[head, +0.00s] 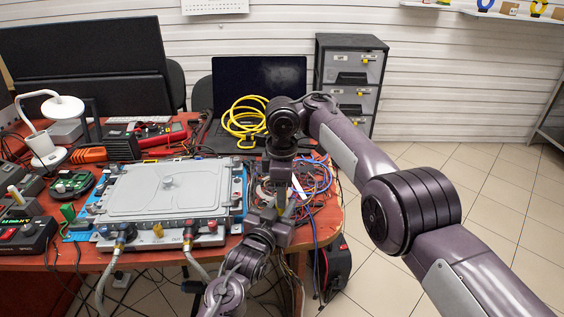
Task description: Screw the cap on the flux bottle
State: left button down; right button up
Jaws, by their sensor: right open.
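My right gripper (281,184) points down beside the right end of the grey cold plate, with its jaws open. My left gripper (279,211) comes up from below and its tip is close under the right one. The two grippers overlap in the picture, so I cannot tell whether the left jaws are open or shut. A small pale piece shows beside the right gripper's tip, too small to name. I cannot make out the flux bottle or its cap for certain; the arms hide part of this area.
The grey cold plate (168,190) with hose fittings fills the middle of the red table (22,263). Tangled wires (318,178) lie at the right. A yellow cable coil (243,118) and laptop (258,80) stand behind. A white lamp (61,107) and several instruments crowd the left.

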jog(key=n, duration=1.8)
jog(key=shift+n, duration=0.3)
notch_tip(320, 180, up, 8)
jog(key=shift+f, duration=0.25)
jog(key=shift+r, duration=0.1)
notch_tip(320, 180, down, 6)
jog(key=m, duration=0.3)
jog(key=shift+r, duration=0.2)
jog(key=shift+w+f, duration=0.1)
jog(key=shift+f, duration=1.05)
jog(key=n, duration=0.2)
jog(key=shift+r+n, duration=0.15)
jog(key=shift+n, duration=0.15)
jog(key=shift+r, duration=0.35)
notch_tip(320, 180, up, 7)
jog(key=shift+r, duration=0.15)
